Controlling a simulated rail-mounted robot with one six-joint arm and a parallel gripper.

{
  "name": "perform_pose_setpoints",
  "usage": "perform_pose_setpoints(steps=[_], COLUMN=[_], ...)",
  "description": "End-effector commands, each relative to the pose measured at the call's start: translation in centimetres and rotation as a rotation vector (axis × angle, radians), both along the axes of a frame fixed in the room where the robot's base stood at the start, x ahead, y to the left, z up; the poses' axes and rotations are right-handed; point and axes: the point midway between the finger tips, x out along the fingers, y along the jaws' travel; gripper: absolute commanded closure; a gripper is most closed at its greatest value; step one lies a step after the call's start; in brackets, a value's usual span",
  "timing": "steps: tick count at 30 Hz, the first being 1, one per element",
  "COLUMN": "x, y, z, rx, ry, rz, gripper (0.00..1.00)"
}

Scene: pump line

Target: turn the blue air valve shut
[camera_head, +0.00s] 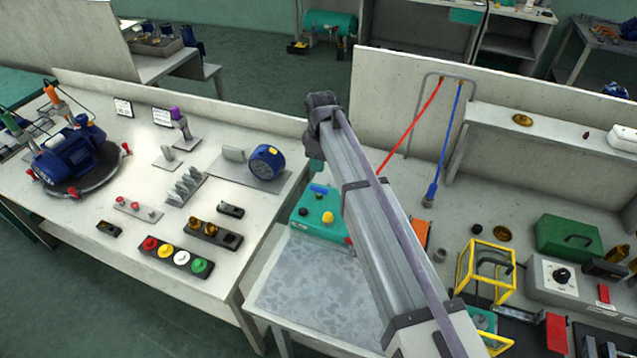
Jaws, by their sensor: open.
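A teal box (313,217) stands at the back of the grey bench top, left of my arm. A small blue handle (320,190) lies across its upper part and looks like the blue air valve; its exact turn angle is too small to tell. A yellow button (327,217) sits on the box in front of the handle. My arm crosses the picture from the lower right up to a dark joint above the box, covering part of the box's right side. My gripper is not seen; the arm beyond that joint is mostly hidden.
A blue hose (449,135) and a red hose (412,125) hang from a frame at the right. A yellow cage (487,272) and a green case (568,237) stand right of my arm. The speckled panel (312,283) before the box is clear.

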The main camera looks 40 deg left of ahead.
Motion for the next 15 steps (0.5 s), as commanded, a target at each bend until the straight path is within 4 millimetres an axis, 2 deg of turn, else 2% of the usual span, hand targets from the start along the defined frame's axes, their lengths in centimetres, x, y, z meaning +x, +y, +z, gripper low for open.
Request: perform_pose_setpoints(steps=[1, 5, 8, 11, 15], x=[-0.3, -0.4, -0.4, -0.4, -0.3], y=[0.7, 0.6, 0.6, 0.5, 0.5], z=[0.0, -0.2, -1.2, -3.0, -6.4], rx=[-0.001, 0.000, 0.000, 0.000, 0.000], ry=[0.000, 0.000, 0.000, 0.000, 0.000], rz=[0.018, 0.021, 0.020, 0.019, 0.018], gripper=[0.60, 0.60, 0.60, 0.60, 0.60])
